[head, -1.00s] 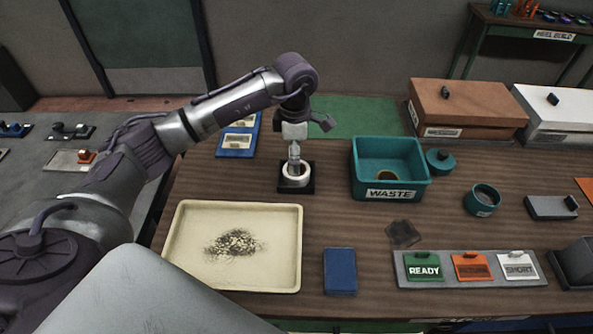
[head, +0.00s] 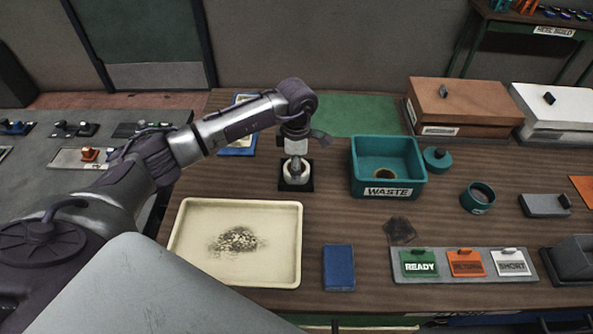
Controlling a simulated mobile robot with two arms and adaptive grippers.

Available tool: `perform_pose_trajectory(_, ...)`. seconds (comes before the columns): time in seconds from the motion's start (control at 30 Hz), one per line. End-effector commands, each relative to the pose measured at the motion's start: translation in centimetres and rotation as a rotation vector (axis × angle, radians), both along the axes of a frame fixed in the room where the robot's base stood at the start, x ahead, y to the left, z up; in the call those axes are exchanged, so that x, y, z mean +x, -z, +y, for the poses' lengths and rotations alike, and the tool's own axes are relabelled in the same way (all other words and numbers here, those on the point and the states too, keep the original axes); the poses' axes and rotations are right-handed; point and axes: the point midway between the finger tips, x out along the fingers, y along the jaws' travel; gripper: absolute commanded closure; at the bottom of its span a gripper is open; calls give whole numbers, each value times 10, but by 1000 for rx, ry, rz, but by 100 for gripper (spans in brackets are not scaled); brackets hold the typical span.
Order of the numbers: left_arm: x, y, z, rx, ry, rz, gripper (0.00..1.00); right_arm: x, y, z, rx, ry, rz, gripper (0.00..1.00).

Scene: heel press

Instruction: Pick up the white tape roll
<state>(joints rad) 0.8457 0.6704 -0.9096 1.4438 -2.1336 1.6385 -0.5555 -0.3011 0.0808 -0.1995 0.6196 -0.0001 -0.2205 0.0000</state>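The white tape roll (head: 297,182) sits on a small black base (head: 284,188) near the back middle of the wooden table. My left gripper (head: 295,170) points straight down at it from above. Its fingertips are at the roll's top or inside its hole; I cannot tell which. The gripper hides the upper and middle part of the roll. The fingers are too small and overlapped to show whether they are open or shut. My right gripper is not in view.
A teal WASTE bin (head: 352,178) stands just right of the roll, with a tan ring-shaped thing inside. A cream tray (head: 190,262) of debris and a blue block (head: 339,268) lie in front. A blue panel (head: 237,151) is behind my arm. Bare table surrounds the base.

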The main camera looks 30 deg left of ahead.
Motion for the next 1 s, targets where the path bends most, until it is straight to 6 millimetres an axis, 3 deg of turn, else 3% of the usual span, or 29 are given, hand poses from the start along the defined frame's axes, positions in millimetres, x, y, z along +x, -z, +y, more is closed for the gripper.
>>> perform_pose_trajectory(0.43,1,-7,0,0,0,-4,65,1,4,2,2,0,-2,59)
perform_pose_trajectory(0.67,2,-39,1,1,1,-9,65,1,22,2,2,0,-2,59)
perform_pose_trajectory(1.0,46,-82,-59,0,1,-4,65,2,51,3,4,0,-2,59)
